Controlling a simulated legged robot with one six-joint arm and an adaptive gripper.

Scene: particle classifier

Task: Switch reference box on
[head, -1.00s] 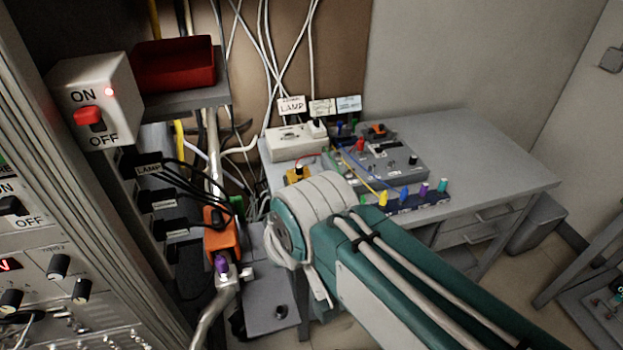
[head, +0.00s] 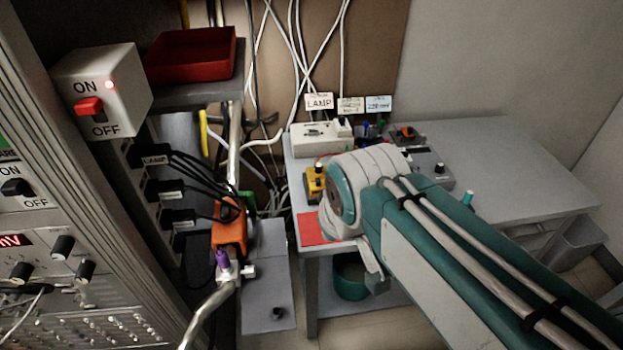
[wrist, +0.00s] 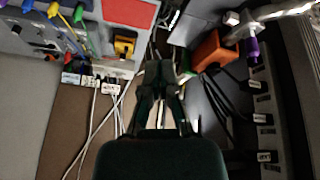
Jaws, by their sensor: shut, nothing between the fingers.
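I cannot read a label that says which box is the reference box. A low white box (head: 312,146) stands at the back of the table, near label cards (head: 319,102). A yellow box (head: 314,182) with a black knob sits near the table's left edge; it also shows in the wrist view (wrist: 124,46). My gripper (wrist: 161,60) is shut and empty in the wrist view, and hidden in the head view.
A red tray (head: 190,55) rests on the shelf. A red sheet (head: 318,229) lies on the table's corner. White cables hang at the back. The table's right part (head: 500,165) is clear.

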